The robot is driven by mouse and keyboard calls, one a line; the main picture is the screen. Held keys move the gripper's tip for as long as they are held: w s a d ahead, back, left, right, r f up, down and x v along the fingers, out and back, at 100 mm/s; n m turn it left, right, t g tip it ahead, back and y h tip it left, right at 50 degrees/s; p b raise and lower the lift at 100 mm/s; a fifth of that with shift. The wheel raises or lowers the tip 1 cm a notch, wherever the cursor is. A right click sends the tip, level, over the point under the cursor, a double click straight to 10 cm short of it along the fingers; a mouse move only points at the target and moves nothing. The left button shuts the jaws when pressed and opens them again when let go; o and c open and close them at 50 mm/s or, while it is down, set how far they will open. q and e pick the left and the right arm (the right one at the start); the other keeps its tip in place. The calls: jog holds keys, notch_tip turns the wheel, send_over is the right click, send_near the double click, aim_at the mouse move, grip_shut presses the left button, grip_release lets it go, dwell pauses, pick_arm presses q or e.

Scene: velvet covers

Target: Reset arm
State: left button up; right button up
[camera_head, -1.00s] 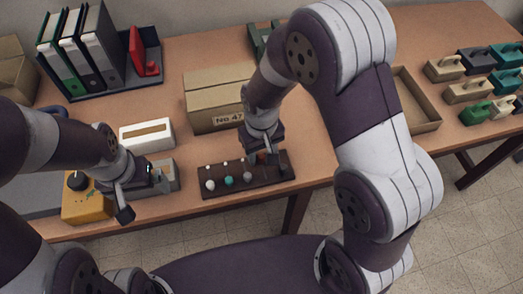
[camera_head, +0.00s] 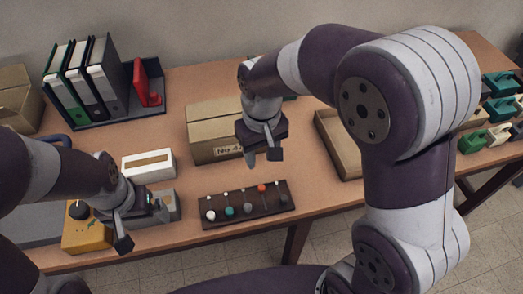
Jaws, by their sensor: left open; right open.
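My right gripper (camera_head: 263,158) hangs open and empty in front of the cardboard box, above the table and behind the dark rack. My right arm arches over the right half of the view and hides part of the table. My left gripper (camera_head: 124,231) is open and empty at the table's front left, beside a yellow box with a black knob (camera_head: 87,232). The dark rack (camera_head: 247,214) lies near the table's front edge and bears several small balls, among them an orange one (camera_head: 261,188) and a teal one (camera_head: 229,211).
A cardboard box (camera_head: 213,150) stands mid-table. An open cardboard tray (camera_head: 335,145) lies right of it, partly behind my arm. Binders (camera_head: 90,80) stand at the back left. A white slotted box (camera_head: 148,165) is near my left gripper. Several coloured blocks with handles (camera_head: 472,142) sit far right.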

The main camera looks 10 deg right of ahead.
jog(key=s+d+m+t+p, duration=0.1)
jog(key=s+d+m+p, duration=0.1)
jog(key=s+d+p, duration=0.2)
jog(key=s+d, duration=0.3)
jog(key=d, duration=0.2)
jog(key=shift+s, duration=0.2)
dwell(2.7)
